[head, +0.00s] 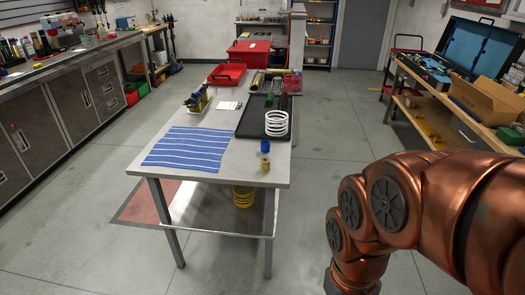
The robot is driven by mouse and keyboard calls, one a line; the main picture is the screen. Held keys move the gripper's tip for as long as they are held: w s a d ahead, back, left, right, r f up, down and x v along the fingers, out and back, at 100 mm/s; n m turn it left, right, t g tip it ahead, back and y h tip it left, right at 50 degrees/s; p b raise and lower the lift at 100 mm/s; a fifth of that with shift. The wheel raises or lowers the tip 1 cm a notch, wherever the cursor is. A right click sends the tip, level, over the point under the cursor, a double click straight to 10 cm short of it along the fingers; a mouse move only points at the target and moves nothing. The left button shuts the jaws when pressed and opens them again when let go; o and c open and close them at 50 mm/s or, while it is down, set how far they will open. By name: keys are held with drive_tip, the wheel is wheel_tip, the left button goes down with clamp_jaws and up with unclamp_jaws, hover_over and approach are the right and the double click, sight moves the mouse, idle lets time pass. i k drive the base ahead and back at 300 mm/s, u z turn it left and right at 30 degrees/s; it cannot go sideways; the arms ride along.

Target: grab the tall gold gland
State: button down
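A small gold cylinder (265,163), which looks like the gold gland, stands upright near the front right corner of the steel table (215,178). A blue cylinder (265,147) of similar width stands just behind it. Both are small in this view, so their finer shape cannot be told. My copper arm fills the lower right, to the right of the table and apart from it. My gripper is not in view.
A white coil spring (277,123) stands at the front of a black tray (249,128) behind the cylinders. A blue striped cloth (188,149) lies at left. A yellow spring (243,196) is on the lower shelf.

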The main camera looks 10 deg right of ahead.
sight(265, 162)
drive_tip(key=u, duration=0.8)
drive_tip(key=i, duration=1.3)
drive_tip(key=z, duration=0.1)
